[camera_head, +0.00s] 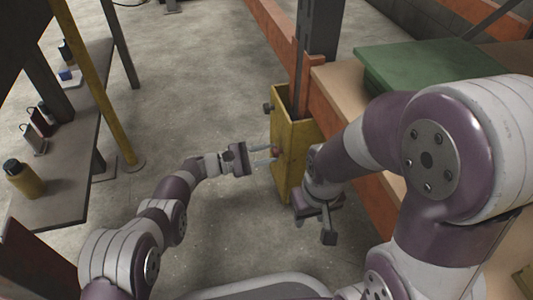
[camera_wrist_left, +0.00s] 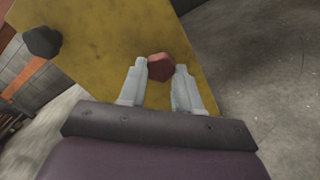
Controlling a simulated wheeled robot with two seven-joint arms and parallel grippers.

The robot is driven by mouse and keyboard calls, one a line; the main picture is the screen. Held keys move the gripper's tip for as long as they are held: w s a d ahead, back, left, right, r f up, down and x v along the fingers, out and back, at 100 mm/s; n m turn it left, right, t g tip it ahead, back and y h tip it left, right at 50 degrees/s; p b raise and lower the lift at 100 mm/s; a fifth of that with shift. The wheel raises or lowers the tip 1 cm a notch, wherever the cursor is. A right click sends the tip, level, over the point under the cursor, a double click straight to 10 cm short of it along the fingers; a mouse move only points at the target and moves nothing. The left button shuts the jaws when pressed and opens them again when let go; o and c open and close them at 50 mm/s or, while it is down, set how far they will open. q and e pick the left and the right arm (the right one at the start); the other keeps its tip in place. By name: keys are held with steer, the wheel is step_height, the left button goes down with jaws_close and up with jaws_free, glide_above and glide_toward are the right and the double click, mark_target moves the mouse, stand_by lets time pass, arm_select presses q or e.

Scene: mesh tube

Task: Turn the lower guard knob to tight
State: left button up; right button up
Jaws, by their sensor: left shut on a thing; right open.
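The lower guard knob is a small red knob (camera_head: 275,152) on the side of a yellow guard (camera_head: 291,168) fixed at the rack post. In the left wrist view the red knob (camera_wrist_left: 160,67) sits between the fingertips of my left gripper (camera_wrist_left: 160,77), on the yellow face. My left gripper (camera_head: 267,155) is shut on the red knob. A dark knob (camera_head: 267,107) sits higher on the guard and also shows in the left wrist view (camera_wrist_left: 42,42). My right gripper (camera_head: 315,220) is open and empty, to the right of and below the guard.
A grey bench (camera_head: 62,200) at left holds a yellow bottle (camera_head: 22,178) and small items. An orange rack with boards and a green stack (camera_head: 430,65) stands at right.

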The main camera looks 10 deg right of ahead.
arm_select(q)
steer(key=shift+m, duration=0.5)
steer(key=o, duration=1.1)
steer(key=shift+c, duration=0.2)
